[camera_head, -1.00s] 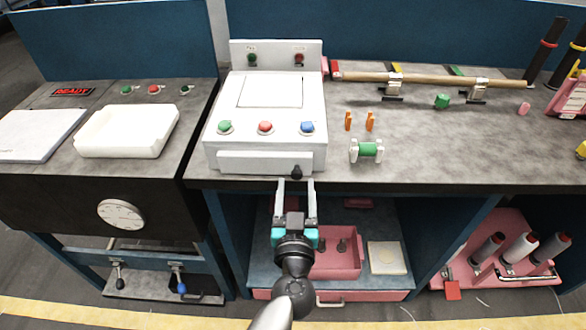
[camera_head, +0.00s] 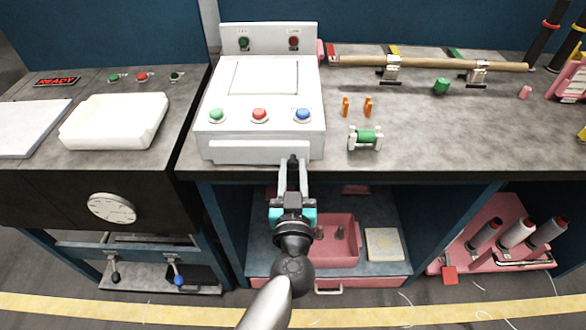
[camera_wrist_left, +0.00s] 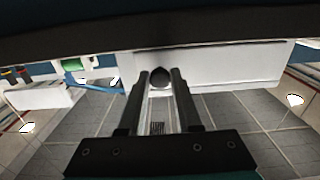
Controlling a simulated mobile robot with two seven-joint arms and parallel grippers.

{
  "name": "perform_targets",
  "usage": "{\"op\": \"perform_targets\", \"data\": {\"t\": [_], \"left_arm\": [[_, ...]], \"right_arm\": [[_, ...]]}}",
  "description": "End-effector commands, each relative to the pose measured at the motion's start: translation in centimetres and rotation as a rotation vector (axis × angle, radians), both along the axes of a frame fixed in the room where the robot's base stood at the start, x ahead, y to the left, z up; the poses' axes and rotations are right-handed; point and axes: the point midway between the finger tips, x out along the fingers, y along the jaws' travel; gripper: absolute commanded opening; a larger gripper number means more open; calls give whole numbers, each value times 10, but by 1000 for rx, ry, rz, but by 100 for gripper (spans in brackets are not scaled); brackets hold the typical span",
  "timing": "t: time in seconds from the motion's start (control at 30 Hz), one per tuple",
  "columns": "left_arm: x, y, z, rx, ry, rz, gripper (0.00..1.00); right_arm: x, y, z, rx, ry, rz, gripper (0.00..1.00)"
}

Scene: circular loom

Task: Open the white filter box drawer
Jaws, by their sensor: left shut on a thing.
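The white filter box (camera_head: 262,95) stands on the grey worktop with green, red and blue buttons on its top. Its white drawer front (camera_head: 240,151) is on the near side, low down. A small dark knob sits near the right end of the drawer; it shows as a dark round shape in the left wrist view (camera_wrist_left: 158,74). My left gripper (camera_head: 293,166) reaches up to the drawer and is shut on the knob, one finger on each side. The drawer front also shows in the left wrist view (camera_wrist_left: 225,65). My right gripper is in neither view.
Right of the box, a green spool (camera_head: 365,137) and two orange pegs stand on the worktop (camera_head: 440,140). A white tray (camera_head: 115,121) lies on the left bench. Below is a shelf with a pink bin (camera_head: 336,238). The worktop's front edge is just beside my gripper.

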Motion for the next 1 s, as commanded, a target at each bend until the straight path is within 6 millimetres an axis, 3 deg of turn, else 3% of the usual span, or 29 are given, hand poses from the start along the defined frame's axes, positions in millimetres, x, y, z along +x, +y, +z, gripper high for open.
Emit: {"op": "perform_targets", "data": {"t": [0.17, 1.0], "left_arm": [[0, 0, 0, 0, 0, 0, 0], [0, 0, 0, 1, 1, 0, 0]], "right_arm": [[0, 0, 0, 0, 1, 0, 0], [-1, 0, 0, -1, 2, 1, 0]]}}
